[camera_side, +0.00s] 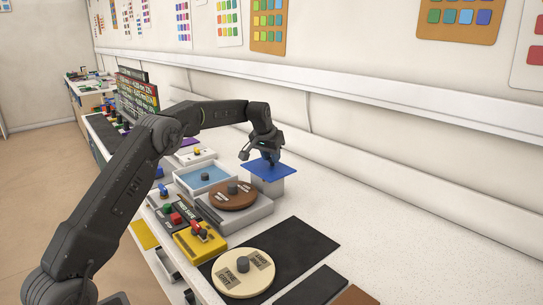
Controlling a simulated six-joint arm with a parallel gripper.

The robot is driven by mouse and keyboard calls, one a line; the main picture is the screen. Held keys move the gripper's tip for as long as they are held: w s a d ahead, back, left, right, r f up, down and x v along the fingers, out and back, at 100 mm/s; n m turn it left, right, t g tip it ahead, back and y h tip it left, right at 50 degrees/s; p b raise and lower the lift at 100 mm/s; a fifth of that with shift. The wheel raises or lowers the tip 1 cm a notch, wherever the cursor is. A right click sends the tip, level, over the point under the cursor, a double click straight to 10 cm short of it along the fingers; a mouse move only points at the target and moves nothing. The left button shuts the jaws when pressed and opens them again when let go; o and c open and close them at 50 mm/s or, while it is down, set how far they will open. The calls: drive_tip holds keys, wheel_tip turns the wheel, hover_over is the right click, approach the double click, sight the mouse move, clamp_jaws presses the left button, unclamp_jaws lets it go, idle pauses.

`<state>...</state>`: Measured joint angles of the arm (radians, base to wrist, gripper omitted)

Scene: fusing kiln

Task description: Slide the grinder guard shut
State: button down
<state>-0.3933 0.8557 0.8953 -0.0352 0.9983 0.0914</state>
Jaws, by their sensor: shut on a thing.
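A flat blue plate, which looks like the grinder guard (280,172), lies across the top of a light grey box, the grinder body (268,187), near the wall side of the bench. My gripper (269,161) points down onto the plate's middle and is shut on it, apparently at a small blue grip on top. The fingertips are small and partly hidden, so the exact contact is hard to see. I cannot tell from this view how much of the grinder's opening the guard covers.
In front of the grinder, a brown disc (222,203) with a knob sits on a grey base. A shallow blue tray (182,183) stands to the left. A yellow control box (202,250), a cream dial (233,282) and a black mat (310,248) lie nearer. The white bench to the right is clear.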

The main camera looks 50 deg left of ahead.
drive_tip(key=s, duration=1)
drive_tip(key=shift+s, duration=0.15)
drive_tip(key=c, duration=0.9)
unclamp_jaws()
drive_tip(key=v, duration=1.3)
drive_tip(key=shift+r, duration=0.4)
